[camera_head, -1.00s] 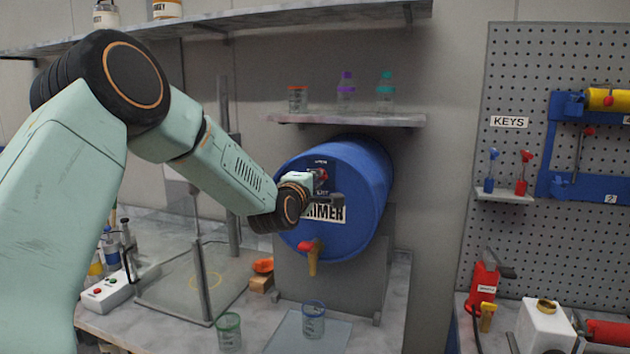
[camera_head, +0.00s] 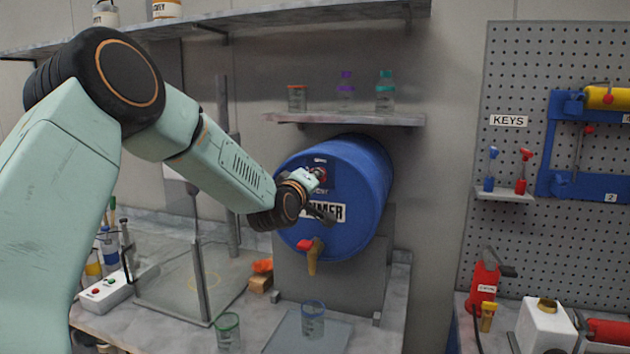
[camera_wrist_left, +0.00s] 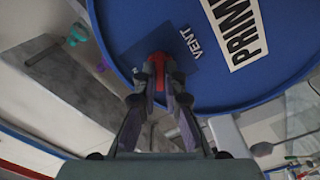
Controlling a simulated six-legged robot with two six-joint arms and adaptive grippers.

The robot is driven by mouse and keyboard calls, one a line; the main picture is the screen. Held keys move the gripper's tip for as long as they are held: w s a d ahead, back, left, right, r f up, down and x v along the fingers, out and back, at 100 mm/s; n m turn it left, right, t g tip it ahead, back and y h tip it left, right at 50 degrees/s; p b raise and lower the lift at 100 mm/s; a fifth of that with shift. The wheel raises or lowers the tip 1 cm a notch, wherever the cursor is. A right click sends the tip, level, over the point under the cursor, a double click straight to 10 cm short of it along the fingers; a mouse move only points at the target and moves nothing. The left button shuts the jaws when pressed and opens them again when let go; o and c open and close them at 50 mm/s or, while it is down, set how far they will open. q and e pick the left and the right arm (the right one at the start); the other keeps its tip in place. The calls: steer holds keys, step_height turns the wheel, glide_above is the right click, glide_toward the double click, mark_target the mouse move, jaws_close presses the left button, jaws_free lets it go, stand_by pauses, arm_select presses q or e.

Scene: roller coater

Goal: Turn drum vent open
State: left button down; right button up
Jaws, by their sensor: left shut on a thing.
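The blue drum (camera_head: 358,190) lies on its side on a grey stand, its round face towards me with a white PRIMER label. The red drum vent (camera_head: 321,172) sits on a dark blue panel marked VENT near the top of that face. My left gripper (camera_wrist_left: 160,88) is shut on the red vent (camera_wrist_left: 158,66), one finger on each side of it in the left wrist view. In the head view my wrist partly hides the panel and the label, and the vent's exact angle is hard to tell. My right gripper is not in view.
A red-handled tap (camera_head: 311,252) hangs low on the drum face. A blue-rimmed beaker (camera_head: 313,320) and a green-rimmed beaker (camera_head: 229,332) stand below. A shelf (camera_head: 345,120) with bottles is just above the drum. A pegboard (camera_head: 550,130) stands at right.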

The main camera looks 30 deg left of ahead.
arm_select(q)
steer(key=m+p, duration=0.1)
steer(key=m, duration=1)
steer(key=shift+p, duration=0.4)
steer(key=shift+m, duration=0.3)
steer(key=c, duration=1.4)
jaws_free()
steer(key=shift+s, duration=0.1)
steer(key=shift+c, duration=0.2)
steer(key=v, duration=1.2)
steer(key=shift+f, duration=0.1)
